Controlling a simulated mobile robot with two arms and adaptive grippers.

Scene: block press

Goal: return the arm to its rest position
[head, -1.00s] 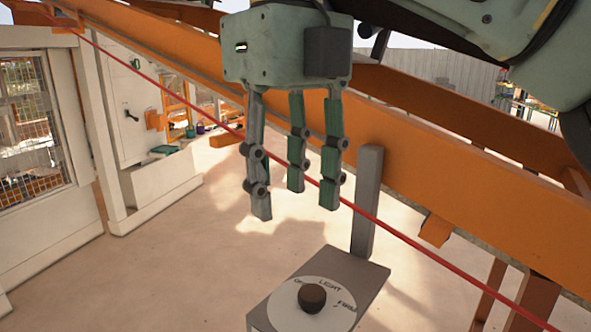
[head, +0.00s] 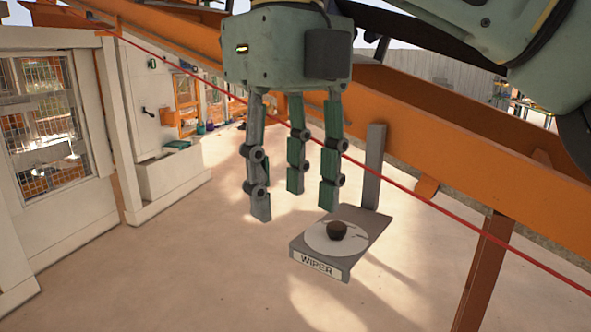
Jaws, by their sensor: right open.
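My right gripper (head: 293,200) hangs at the top middle of the head view with its green and grey fingers pointing down. The fingers are spread apart with nothing between them. My right arm (head: 495,45) comes in from the upper right. The fingers are apart from the knob. My left gripper is not in view.
A grey post (head: 374,168) stands behind the box. A large orange beam (head: 420,150) and a thin red line (head: 395,180) cross the view diagonally. White cabinets with a grille (head: 45,140) stand at the left. The pale floor at the lower left is clear.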

